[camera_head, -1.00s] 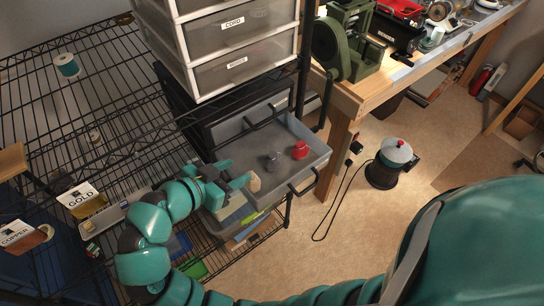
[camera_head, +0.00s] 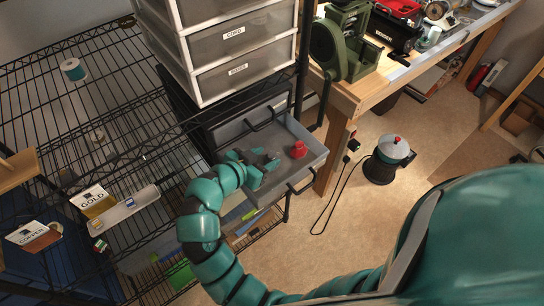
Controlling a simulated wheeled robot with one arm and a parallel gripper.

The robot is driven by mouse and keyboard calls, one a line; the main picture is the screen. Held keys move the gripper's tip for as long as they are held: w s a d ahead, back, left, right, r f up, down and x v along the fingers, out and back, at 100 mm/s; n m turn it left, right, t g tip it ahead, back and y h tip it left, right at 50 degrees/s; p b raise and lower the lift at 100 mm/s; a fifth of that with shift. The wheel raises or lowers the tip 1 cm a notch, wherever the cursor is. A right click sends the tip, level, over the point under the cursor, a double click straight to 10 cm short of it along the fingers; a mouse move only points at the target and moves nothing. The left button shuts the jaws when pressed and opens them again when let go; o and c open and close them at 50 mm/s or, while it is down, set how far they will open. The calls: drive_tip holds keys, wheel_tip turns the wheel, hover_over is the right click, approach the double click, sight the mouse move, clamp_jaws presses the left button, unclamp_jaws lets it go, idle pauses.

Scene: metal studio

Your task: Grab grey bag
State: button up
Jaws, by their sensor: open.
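My gripper (camera_head: 262,165) is open, over the left part of a pulled-out grey drawer (camera_head: 312,152). A small dark grey item, likely the grey bag (camera_head: 273,160), is at the gripper's fingertips, mostly hidden by them. I cannot tell whether the fingers touch it. A red item with a small knob-like top (camera_head: 299,150) lies in the drawer, just right of the gripper and apart from it.
Translucent labelled drawers (camera_head: 240,70) stand above the open drawer. Black wire shelving (camera_head: 95,120) fills the left. A wooden workbench (camera_head: 350,98) stands at the right.

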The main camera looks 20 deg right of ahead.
drive_tip(key=shift+w+d+f, duration=0.25)
drive_tip(key=shift+d+f, duration=0.1)
drive_tip(key=shift+d, duration=0.15)
clamp_jaws()
drive_tip(key=shift+r, duration=0.1)
